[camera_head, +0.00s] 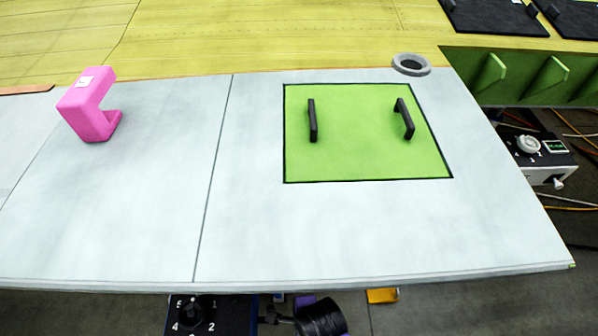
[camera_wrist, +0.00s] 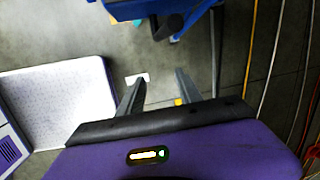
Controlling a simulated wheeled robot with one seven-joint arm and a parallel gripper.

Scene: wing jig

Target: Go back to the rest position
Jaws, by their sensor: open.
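My gripper (camera_wrist: 160,80) shows in the wrist view as two grey fingers standing apart beyond a black bar and a purple body. Nothing is between the fingers but grey floor. The gripper points at the floor area and touches nothing that I can see. In the head view the fingers do not show; a purple and black part at the bottom edge looks like my arm, mostly hidden below the wing panel (camera_head: 120,220).
On the panel are a green plate (camera_head: 360,135) with two black handles, a pink bracket (camera_head: 92,105) and a grey ring (camera_head: 411,64). A control box (camera_head: 540,158) stands right. The wrist view shows a blue structure (camera_wrist: 150,8), a white panel (camera_wrist: 62,105) and floor cables (camera_wrist: 278,60).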

